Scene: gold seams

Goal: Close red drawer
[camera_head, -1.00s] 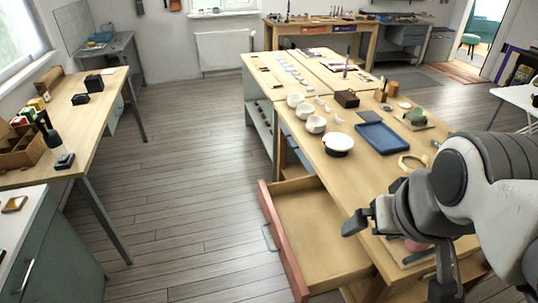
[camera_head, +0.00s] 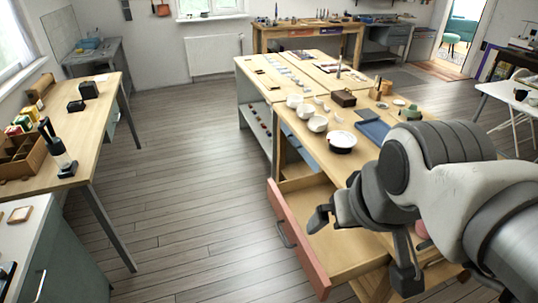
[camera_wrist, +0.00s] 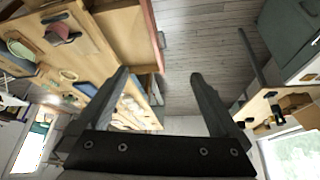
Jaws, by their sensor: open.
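The red drawer (camera_head: 296,237) is pulled out from the near end of the wooden workbench. Its red front has a grey bar handle (camera_head: 285,234), and its pale wooden inside looks empty where visible. My gripper (camera_head: 362,248) is above the drawer's right part in the head view, with its fingers apart and nothing between them. My arm hides part of the drawer and bench. In the wrist view my gripper (camera_wrist: 160,85) is open, and a strip of the red front (camera_wrist: 152,35) shows beyond the left finger. I see no contact with the drawer.
The workbench top (camera_head: 318,153) holds white bowls (camera_head: 317,124), a white dish (camera_head: 341,142) and a blue tray (camera_head: 374,131). Another wooden table (camera_head: 93,133) stands at the left. The wooden floor (camera_head: 195,190) between them is clear.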

